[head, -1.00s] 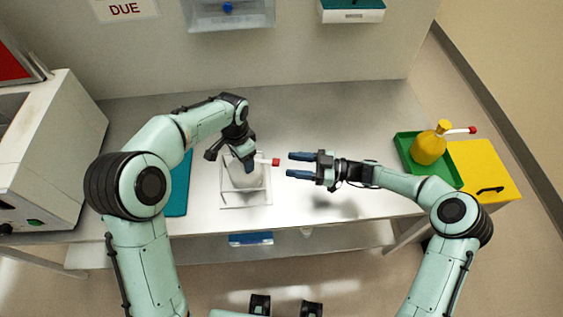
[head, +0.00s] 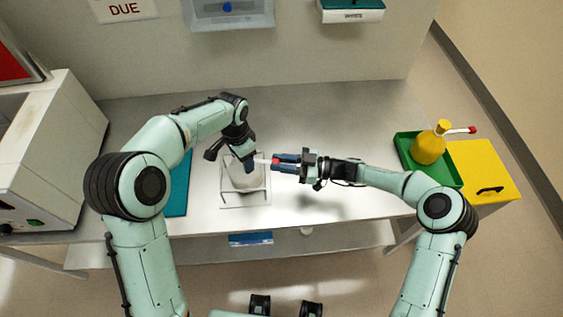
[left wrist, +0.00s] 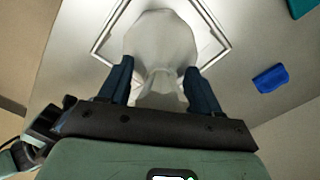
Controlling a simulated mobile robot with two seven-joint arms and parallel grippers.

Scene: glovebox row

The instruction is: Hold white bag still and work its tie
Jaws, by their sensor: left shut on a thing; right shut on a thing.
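The white bag (head: 241,181) sits in a thin pale frame (head: 230,207) on the bench. My left gripper (head: 248,165) is shut on the bag's gathered neck from above. In the left wrist view, the bag (left wrist: 160,38) bulges beyond the fingers of my left gripper (left wrist: 158,70), one finger on each side of its neck. The tie (head: 262,161) is a pale strip with a red end, sticking out to the right of the neck. My right gripper (head: 276,163) is shut on the tie's red end; its fingers partly hide it.
A yellow bottle (head: 428,149) with a red-tipped spout stands in a green tray (head: 404,143) at the right, beside a yellow box (head: 485,165). A teal mat (head: 177,192) lies left of the bag. A white machine (head: 45,145) fills the left end. The bench behind is clear.

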